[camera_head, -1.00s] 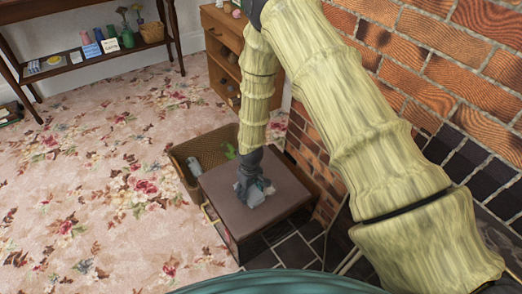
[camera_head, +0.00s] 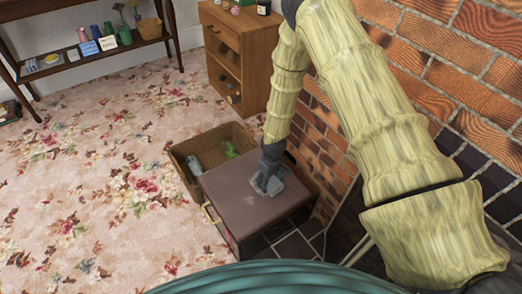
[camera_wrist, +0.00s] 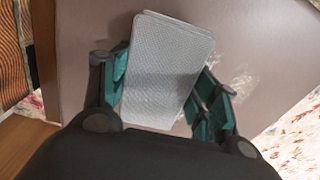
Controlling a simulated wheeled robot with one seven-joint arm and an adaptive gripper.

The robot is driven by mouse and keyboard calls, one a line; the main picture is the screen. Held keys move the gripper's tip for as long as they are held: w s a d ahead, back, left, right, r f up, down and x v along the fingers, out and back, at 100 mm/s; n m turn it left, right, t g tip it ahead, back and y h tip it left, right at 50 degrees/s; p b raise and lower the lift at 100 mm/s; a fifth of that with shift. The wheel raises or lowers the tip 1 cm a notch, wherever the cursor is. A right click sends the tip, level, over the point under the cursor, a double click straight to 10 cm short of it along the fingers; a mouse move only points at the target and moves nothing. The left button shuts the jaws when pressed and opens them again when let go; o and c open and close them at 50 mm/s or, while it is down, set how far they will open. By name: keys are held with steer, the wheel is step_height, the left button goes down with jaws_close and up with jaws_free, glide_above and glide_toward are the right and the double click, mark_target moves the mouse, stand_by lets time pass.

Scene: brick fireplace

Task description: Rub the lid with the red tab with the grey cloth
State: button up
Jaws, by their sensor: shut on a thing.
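The lid is the flat brown top (camera_head: 235,195) of a box on the hearth; it also fills much of the wrist view (camera_wrist: 270,55). A corner of red shows low on the box's front, but I cannot make out a tab. My gripper (camera_head: 268,184) is down at the lid's far right part. It is shut on the grey cloth (camera_wrist: 165,65), a folded, textured pad between the fingers that appears to lie against the lid. Pale smudges (camera_wrist: 238,82) show on the lid beside the cloth.
A wicker basket (camera_head: 180,153) with a grey item and a green item stands just behind the box. A brick wall (camera_head: 330,150) rises close on the right. A wooden cabinet (camera_head: 262,55) stands behind. Floral carpet (camera_head: 90,200) is open on the left.

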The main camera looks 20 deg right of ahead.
steer(key=shift+w+d+r, duration=0.15)
steer(key=shift+w+d, duration=0.05)
steer(key=shift+d, duration=0.6)
steer(key=r+p, duration=0.1)
steer(key=r, duration=0.1)
steer(key=r+p, duration=0.1)
steer(key=shift+d+r+p, duration=0.25)
steer(key=shift+r+p, duration=0.05)
steer(key=shift+p, duration=0.05)
steer(key=shift+r+p, duration=1.75)
steer(key=shift+r, duration=0.45)
steer(key=shift+w, duration=0.1)
